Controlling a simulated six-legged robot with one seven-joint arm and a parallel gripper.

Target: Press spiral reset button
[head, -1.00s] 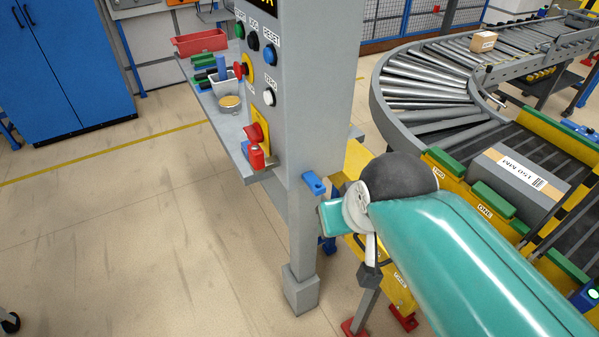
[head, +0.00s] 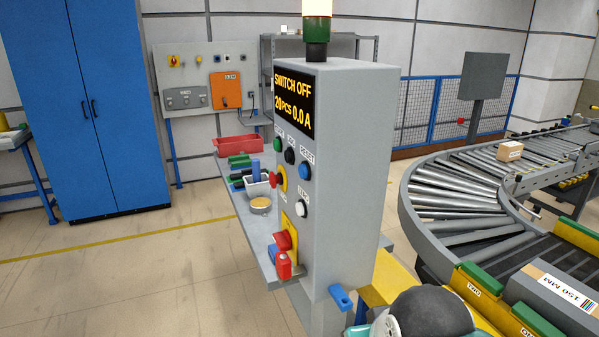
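A grey control cabinet (head: 345,170) stands in the middle of the head view. Its display (head: 293,102) reads "SWITCH OFF", "20 PCS 0.0 A". The blue button (head: 305,171) under the "RESET" label is at the right of the top button row, beside a black button (head: 289,156) and a green button (head: 277,144). A white button (head: 301,208), a red mushroom button (head: 275,180) and a red switch on a yellow plate (head: 285,240) sit lower. Part of my arm shows at the bottom, right of the cabinet. My gripper's fingers are not visible.
A roller conveyor (head: 447,226) curves at the right, with a small carton (head: 509,151) on it. A grey box (head: 553,300) marked "150 MM" lies nearer. A shelf (head: 240,215) with a red bin (head: 237,146) is left of the cabinet. Open floor lies at the left.

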